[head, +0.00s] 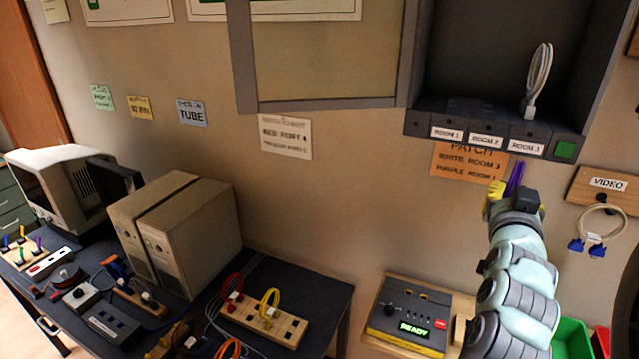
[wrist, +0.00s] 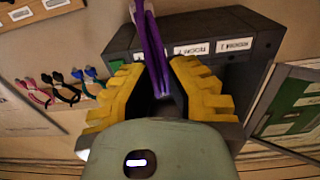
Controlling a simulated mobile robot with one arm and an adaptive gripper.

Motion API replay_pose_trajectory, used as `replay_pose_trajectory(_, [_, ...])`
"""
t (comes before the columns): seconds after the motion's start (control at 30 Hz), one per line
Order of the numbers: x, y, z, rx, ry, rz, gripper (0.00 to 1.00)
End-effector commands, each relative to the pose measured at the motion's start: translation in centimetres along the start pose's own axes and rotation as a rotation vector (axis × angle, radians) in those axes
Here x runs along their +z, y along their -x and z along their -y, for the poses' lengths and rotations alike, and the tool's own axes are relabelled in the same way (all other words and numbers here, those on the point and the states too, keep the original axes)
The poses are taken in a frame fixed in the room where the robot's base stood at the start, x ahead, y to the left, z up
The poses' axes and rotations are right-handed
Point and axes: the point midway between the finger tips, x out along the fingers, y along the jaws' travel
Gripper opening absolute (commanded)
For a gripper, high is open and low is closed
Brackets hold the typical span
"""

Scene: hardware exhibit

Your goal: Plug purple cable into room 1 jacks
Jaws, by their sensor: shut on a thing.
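The purple cable (head: 516,176) is in my gripper (head: 498,192), standing up from its fingers just below the jack panel. In the wrist view, the yellow jaws of my gripper (wrist: 160,92) are around the lower part of the purple cable (wrist: 152,45), which rises between them as a folded loop. The dark panel bears the labels ROOM 1 (head: 447,133), ROOM 2 (head: 486,141) and ROOM 3 (head: 526,146). My gripper is lower than the panel, near the ROOM 3 side. The jack openings are too dark to make out.
A white cable (head: 540,80) stands in the ROOM 3 section. A green button (head: 564,149) is at the panel's right end. An orange note (head: 468,161) hangs below. A box reading READY (head: 408,318) sits underneath, and a VIDEO board (head: 608,184) is on the right.

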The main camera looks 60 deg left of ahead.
Motion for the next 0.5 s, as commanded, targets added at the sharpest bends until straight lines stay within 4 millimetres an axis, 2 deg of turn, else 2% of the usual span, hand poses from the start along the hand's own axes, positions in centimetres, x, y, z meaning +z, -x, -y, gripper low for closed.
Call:
replay_pose_trajectory(0.03, [-3.3,0.0,1.5,-0.030,-0.002,-0.003,0.00])
replay_pose_trajectory(0.3, [-11.8,0.8,6.8,-0.130,-0.007,0.004,0.00])
replay_pose_trajectory(0.5, [-17.4,1.7,10.0,-0.191,-0.012,0.011,0.00])
